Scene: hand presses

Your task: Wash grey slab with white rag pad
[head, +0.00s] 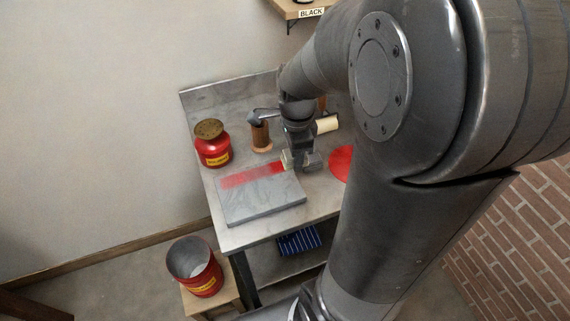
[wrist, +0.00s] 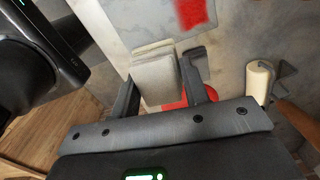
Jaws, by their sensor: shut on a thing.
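The grey slab (head: 262,205) lies flat on the table, with a red smear (head: 250,175) along its far side. The smear is denser toward the right and also shows in the wrist view (wrist: 193,12). My gripper (head: 301,162) is at the slab's far right corner. It is shut on the white rag pad (wrist: 155,75), a folded off-white block between the fingers in the wrist view. The pad (head: 286,160) shows only in small part in the head view. I cannot tell whether it touches the slab.
A red disc (head: 341,162) lies right of my gripper, partly hidden by my arm. A red lidded can (head: 213,151), a brown wooden cylinder (head: 261,136) and a cream roller (head: 327,124) stand behind. A red bucket (head: 204,280) is at front left. Striped blue cloth (head: 298,242) lies below.

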